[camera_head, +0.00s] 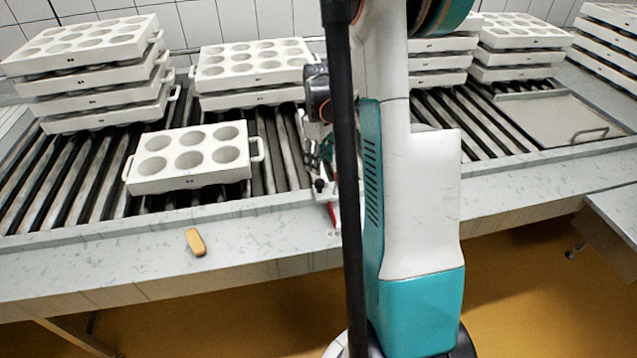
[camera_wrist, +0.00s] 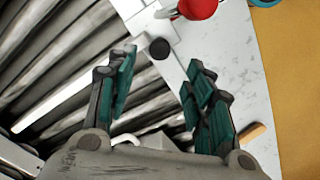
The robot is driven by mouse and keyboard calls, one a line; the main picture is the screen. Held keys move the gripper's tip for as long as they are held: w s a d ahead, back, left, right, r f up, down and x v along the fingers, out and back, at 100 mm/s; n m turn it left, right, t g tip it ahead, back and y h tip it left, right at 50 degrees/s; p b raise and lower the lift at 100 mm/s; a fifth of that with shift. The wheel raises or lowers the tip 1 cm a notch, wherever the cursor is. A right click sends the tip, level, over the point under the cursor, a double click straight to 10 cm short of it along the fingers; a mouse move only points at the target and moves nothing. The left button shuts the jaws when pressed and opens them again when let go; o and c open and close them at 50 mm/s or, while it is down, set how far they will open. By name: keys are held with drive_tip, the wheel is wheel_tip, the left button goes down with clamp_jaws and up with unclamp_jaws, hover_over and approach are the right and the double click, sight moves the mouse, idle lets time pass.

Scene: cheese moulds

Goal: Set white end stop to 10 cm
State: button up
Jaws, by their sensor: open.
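In the wrist view a white fitting (camera_wrist: 150,24), which looks like the end stop, sits at the table edge beside the rollers. A black round knob (camera_wrist: 160,48) is next to it. A red ball-ended handle (camera_wrist: 199,8) on a metal shank is at the top edge; in the head view a red handle (camera_head: 332,214) shows near the front ledge. My gripper (camera_wrist: 159,72) is open and empty, its fingers either side of the knob's line and apart from it. In the head view my gripper (camera_head: 323,172) is partly hidden by my arm. No scale is readable.
A white six-hole mould (camera_head: 190,158) lies on the rollers at left. Mould stacks (camera_head: 95,62) (camera_head: 255,72) stand behind. A tan block (camera_head: 195,242) lies on the front ledge; it also shows in the wrist view (camera_wrist: 251,133). A metal plate (camera_head: 560,118) is at right.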

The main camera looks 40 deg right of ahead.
sight(320, 181)
wheel_tip(320, 181, down, 8)
drive_tip(key=shift+f+b, duration=0.15)
drive_tip(key=shift+b, duration=1.1)
clamp_jaws()
drive_tip(key=shift+d, duration=0.15)
